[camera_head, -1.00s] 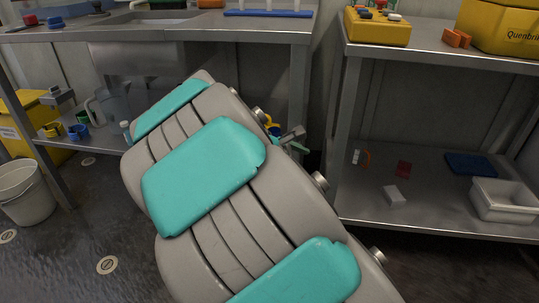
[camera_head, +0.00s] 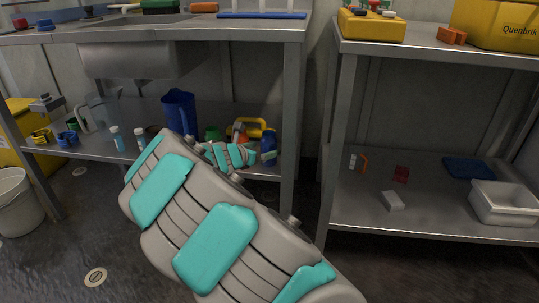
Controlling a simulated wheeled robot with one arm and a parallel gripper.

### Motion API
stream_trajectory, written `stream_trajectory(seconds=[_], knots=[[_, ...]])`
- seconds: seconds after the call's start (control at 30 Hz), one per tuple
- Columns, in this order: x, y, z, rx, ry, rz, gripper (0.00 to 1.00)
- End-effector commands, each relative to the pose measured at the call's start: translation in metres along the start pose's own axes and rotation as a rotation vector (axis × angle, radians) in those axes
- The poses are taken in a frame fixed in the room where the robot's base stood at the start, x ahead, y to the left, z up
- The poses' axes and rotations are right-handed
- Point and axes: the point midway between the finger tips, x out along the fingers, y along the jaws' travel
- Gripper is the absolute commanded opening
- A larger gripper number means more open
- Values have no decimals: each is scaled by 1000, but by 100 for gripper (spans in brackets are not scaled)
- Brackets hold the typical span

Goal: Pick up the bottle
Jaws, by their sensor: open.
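My arm reaches from the lower right to the lower shelf under the left bench. My gripper (camera_head: 264,157) is small in the picture at the right part of that shelf, open, its fingers partly hard to make out. A blue upright thing (camera_head: 268,142), possibly a bottle, stands right at the gripper and is partly covered by it. I cannot tell whether they touch. Two small bottles with white caps, one (camera_head: 117,139) and another (camera_head: 140,138), stand on the shelf left of my arm, apart from the gripper.
A blue pitcher (camera_head: 179,112), a yellow-handled thing (camera_head: 250,124) and a green thing (camera_head: 212,132) share the shelf. A bench leg (camera_head: 289,150) stands just right of the gripper. The right rack's lower shelf (camera_head: 350,207) holds a white tray (camera_head: 502,203) and small items.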

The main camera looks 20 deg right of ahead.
Motion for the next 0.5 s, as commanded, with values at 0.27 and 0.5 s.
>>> stream_trajectory(seconds=[0.27, 0.5], knots=[[39, 2, 4, 4, 1, -3, 100], [46, 3, 6, 2, -1, -1, 100]])
